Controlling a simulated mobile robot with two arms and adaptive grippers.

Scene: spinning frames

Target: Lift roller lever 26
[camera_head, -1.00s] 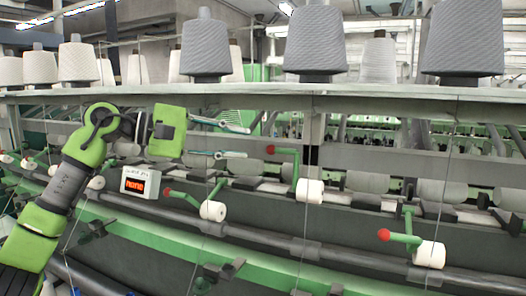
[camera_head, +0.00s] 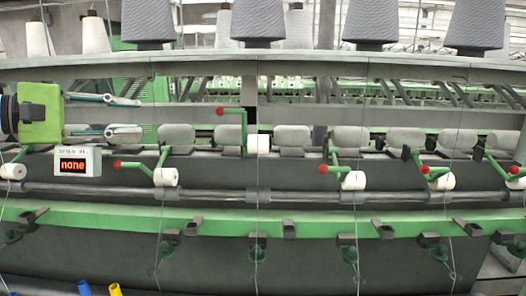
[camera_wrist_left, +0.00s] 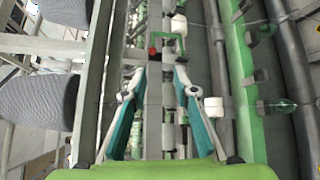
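Several green roller levers with red knobs and white rollers line the frame; no number 26 is readable. One lever (camera_head: 244,122) is up, its red knob (camera_head: 220,112) pointing left above its white roller (camera_head: 257,145). Other levers hang lower, such as one at left (camera_head: 138,167) and one in the middle (camera_head: 334,158). My left gripper (camera_head: 141,116) is open and empty, left of the raised lever and apart from it. In the left wrist view the open fingers (camera_wrist_left: 160,73) point toward a red knob (camera_wrist_left: 153,52) on a green lever. My right gripper is not in view.
A small display (camera_head: 78,161) reading "none" stands below my left gripper. Grey yarn cones stand on the shelf (camera_head: 300,66) above. A green rail (camera_head: 300,218) and dark bar run below the levers. Thin yarns hang down across the frame.

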